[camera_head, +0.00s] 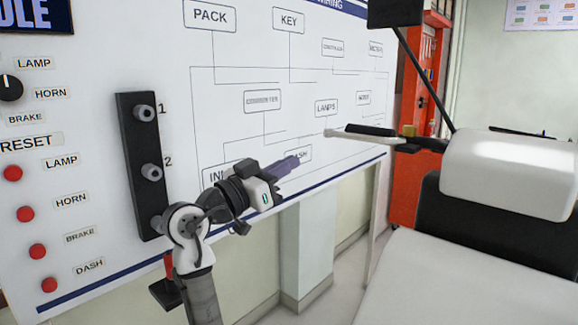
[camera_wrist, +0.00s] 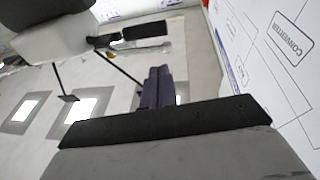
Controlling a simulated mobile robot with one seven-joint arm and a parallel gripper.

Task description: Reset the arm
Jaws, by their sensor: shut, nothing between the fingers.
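My arm comes up from the bottom of the head view and bends at the black strip. The fingers appear clear of the board, though the exact gap cannot be told.
A black strip (camera_head: 139,190) with grey knobs marked 1 and 2 projects from the board. Red buttons (camera_head: 25,214) and a black knob (camera_head: 10,88) are at the left. A handlebar lever (camera_head: 360,134) and a white-and-black seat-like body (camera_head: 510,176) stand at the right. A red cabinet (camera_head: 408,185) is behind.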

